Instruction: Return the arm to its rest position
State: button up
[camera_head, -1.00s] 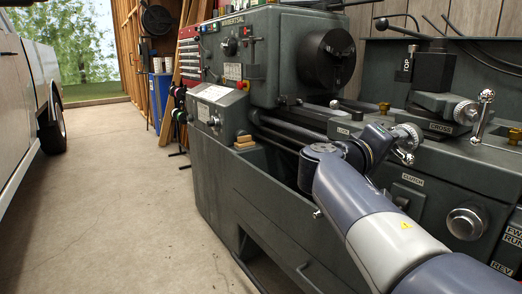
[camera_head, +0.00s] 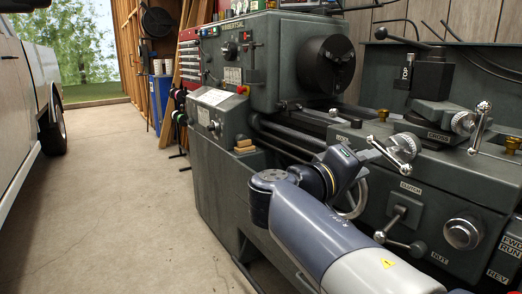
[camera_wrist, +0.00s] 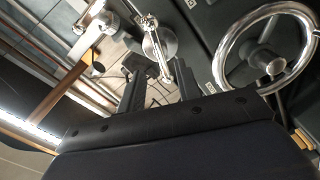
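My arm (camera_head: 325,235) reaches up from the bottom right of the head view, bent at a blue-grey joint, with its wrist in front of the lathe carriage. In the wrist view, the two dark fingers of my gripper (camera_wrist: 160,82) stand apart. I see nothing held between them. A chrome lever (camera_wrist: 155,45) shows beyond the fingers, and I cannot tell how far off it is.
The grey lathe (camera_head: 285,160) fills the right side, close to my arm. Its chrome handwheel (camera_wrist: 225,70) is near my wrist. Levers and knobs (camera_head: 463,233) stick out from the carriage front. Clear concrete floor (camera_head: 130,215) lies left, between lathe and pale vehicle (camera_head: 15,100).

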aim_at(392, 151)
jog(key=b+x, duration=0.2)
jog(key=x, duration=0.7)
jog(key=shift+w+d, duration=0.1)
jog(key=shift+d, duration=0.15)
jog(key=shift+a+r+n+p, duration=0.15)
jog(key=shift+r+n+p, duration=0.25)
jog(key=shift+p, duration=0.35)
jog(key=n+p, duration=0.3)
jog(key=p, duration=0.2)
jog(key=n+p, duration=0.4)
jog(key=p, duration=0.2)
jog(key=p+v, duration=0.1)
jog(key=v, duration=1)
jog(key=shift+f, duration=0.25)
